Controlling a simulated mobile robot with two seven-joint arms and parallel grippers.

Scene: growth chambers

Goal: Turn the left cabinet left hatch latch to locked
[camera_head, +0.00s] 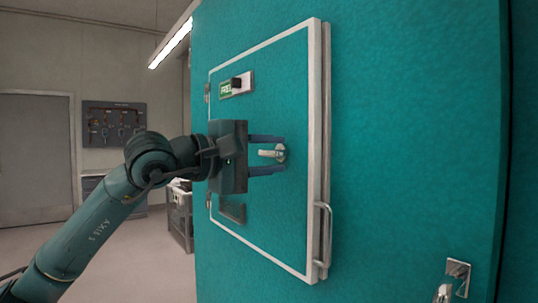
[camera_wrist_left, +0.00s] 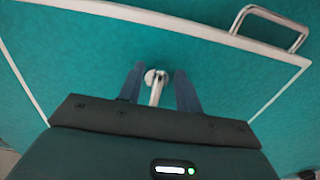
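The left hatch is a teal panel with a pale frame (camera_head: 314,150) on the teal cabinet (camera_head: 420,120). Its latch (camera_head: 270,153) is a small pale lever on a round base, pointing left in the head view. The latch (camera_wrist_left: 156,88) also shows in the left wrist view, between the fingers. My left gripper (camera_head: 284,154) is open, with one finger above and one below the lever. In the left wrist view, gaps show between the lever and both fingers of the gripper (camera_wrist_left: 157,72). My right gripper is not in view.
A metal handle (camera_head: 323,235) stands out at the hatch's lower right edge. A green label with a black knob (camera_head: 237,84) sits above my gripper. Another metal handle (camera_head: 452,284) is at lower right. The floor at left is open.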

